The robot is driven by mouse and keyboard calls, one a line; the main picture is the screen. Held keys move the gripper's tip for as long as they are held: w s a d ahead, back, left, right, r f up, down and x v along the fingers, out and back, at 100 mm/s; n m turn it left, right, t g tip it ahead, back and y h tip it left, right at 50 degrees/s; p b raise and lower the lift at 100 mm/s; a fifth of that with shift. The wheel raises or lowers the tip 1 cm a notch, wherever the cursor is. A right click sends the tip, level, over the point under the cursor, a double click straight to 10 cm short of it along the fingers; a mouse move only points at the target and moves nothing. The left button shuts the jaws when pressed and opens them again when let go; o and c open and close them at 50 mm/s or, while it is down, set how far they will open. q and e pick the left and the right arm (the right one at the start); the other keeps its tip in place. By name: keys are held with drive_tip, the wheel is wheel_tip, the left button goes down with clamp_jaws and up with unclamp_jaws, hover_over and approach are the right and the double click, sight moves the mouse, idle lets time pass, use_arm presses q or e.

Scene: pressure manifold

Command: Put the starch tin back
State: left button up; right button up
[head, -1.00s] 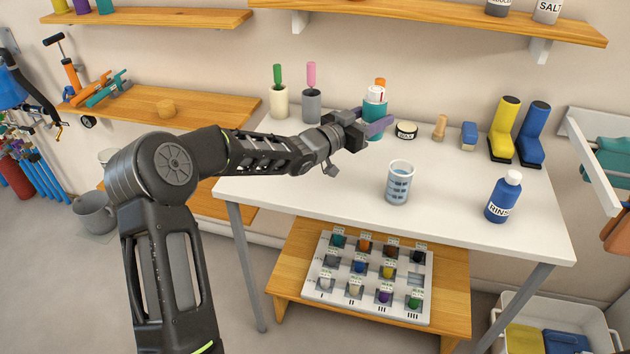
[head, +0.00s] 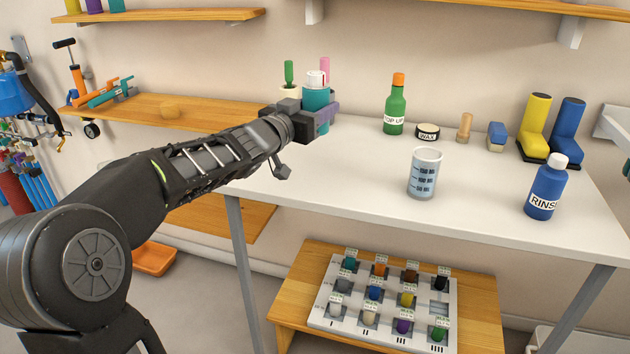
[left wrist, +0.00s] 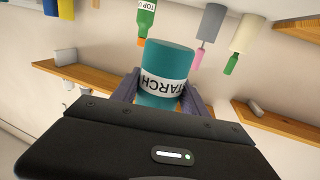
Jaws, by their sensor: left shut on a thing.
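The starch tin (head: 316,98) is teal with a white label band; its label reads upside down in the left wrist view (left wrist: 167,60). My left gripper (head: 326,112) is shut on it, with one purplish finger on each side of the tin in the left wrist view. The tin is held near the back left of the white table, in front of the brush pots and partly covering them. How far its base is above the table is hidden by the gripper. My right gripper is in neither current view.
A green TOP UP bottle (head: 395,108), WAX tin (head: 427,132), measuring beaker (head: 424,174) and blue RINSE bottle (head: 546,190) stand on the white table (head: 330,200). A wooden shelf (head: 215,112) is at left, another (head: 170,16) above it. The table's front left is clear.

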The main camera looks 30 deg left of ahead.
use_arm(q)
drive_tip(key=shift+a+f, duration=0.15)
drive_tip(key=shift+f, duration=0.15)
wheel_tip(320, 180, down, 4)
drive_tip(key=shift+f+b, duration=0.25)
drive_tip(key=shift+b, duration=0.9)
drive_tip(key=shift+f, duration=0.25)
drive_tip(key=shift+f, duration=0.1)
drive_tip(key=shift+f+b, duration=0.9)
drive_tip(key=shift+f, duration=1.5)
drive_tip(key=shift+f, duration=0.1)
